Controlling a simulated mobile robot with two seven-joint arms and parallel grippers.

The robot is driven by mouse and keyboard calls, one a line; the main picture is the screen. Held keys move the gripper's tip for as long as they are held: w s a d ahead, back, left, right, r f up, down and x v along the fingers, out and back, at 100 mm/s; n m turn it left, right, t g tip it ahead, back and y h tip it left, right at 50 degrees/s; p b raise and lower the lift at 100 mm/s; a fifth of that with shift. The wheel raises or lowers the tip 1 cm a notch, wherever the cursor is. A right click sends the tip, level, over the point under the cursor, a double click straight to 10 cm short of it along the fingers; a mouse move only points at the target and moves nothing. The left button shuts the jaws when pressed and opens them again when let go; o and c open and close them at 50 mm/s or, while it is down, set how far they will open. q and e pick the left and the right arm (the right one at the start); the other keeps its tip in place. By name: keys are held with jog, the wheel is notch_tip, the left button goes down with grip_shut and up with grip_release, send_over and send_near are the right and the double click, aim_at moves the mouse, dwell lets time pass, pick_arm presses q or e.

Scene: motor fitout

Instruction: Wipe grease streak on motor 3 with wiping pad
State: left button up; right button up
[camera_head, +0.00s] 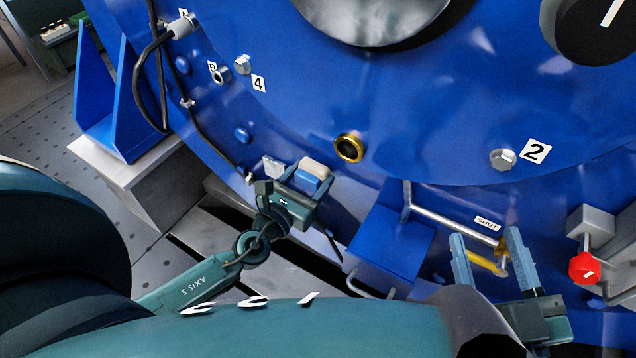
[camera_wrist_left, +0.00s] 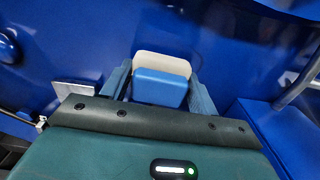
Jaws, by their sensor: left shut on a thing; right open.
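The wiping pad, a blue block (camera_head: 308,182) with a cream face (camera_head: 316,168), is held between the fingers of my left gripper (camera_head: 310,177). In the left wrist view the cream face (camera_wrist_left: 163,65) points away from the gripper, towards the blue motor surface (camera_wrist_left: 95,45). I cannot tell whether it touches. The large blue motor housing (camera_head: 300,110) fills the upper head view. No grease streak can be made out, and no number 3 is clearly readable. My right gripper (camera_head: 485,236) is open, its fingers on either side of a yellow handle (camera_head: 488,263), with no grip visible.
Bolts stand by labels 4 (camera_head: 258,83) and 2 (camera_head: 535,151). A brass-ringed port (camera_head: 349,148) sits between them. A silver bar (camera_head: 455,222) with a SHUT label and a red knob (camera_head: 585,268) are at right. A blue box (camera_head: 388,248) juts out between my grippers. A black cable runs at left.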

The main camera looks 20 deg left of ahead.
pick_arm(q)
jog(key=shift+w+a, duration=0.1)
jog(key=shift+a, duration=0.35)
jog(key=shift+s+a+b, duration=0.2)
jog(key=shift+s+b, duration=0.1)
jog(key=shift+s, duration=1.2)
jog(key=shift+s+a+b, duration=0.2)
jog(key=shift+s+b, duration=0.1)
jog(key=shift+s, duration=1.2)
jog(key=s+b, duration=0.1)
jog(key=s, duration=0.2)
jog(key=shift+a, duration=0.2)
